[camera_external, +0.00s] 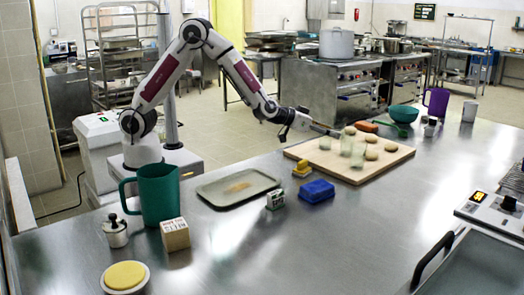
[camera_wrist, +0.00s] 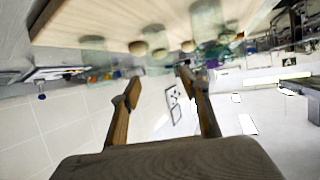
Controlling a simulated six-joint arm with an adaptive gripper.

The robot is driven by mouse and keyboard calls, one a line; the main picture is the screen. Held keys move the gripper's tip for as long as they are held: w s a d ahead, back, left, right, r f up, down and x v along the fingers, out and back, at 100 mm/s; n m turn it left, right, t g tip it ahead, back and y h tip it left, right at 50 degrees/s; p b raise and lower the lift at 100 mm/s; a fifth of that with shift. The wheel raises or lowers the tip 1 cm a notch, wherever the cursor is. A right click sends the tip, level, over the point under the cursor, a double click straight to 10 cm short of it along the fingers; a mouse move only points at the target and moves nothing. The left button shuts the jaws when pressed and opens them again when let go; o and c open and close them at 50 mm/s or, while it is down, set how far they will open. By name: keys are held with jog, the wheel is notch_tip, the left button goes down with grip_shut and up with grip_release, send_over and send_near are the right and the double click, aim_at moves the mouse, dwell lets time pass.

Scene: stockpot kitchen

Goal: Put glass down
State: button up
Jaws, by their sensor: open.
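Several small clear glasses stand on the wooden board: one glass (camera_external: 325,142) at the back left, another (camera_external: 347,147) near the middle, and a third (camera_external: 357,158) just in front. In the tilted wrist view, the board (camera_wrist: 120,22) fills the top, with a glass (camera_wrist: 208,20) at upper right and a fainter one (camera_wrist: 92,43) at left. My gripper (camera_external: 332,132) is at the back of the board, close to the glasses. In the wrist view my gripper's fingers (camera_wrist: 159,76) are spread, with no glass clearly held between them.
Round buns (camera_external: 371,154) lie on the board (camera_external: 395,160) around the glasses. A green bowl (camera_external: 403,114) and purple jug (camera_external: 437,102) stand behind it. A blue box (camera_external: 317,191) and grey tray (camera_external: 238,187) are nearer.

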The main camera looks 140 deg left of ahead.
jog(key=shift+v, duration=1.5)
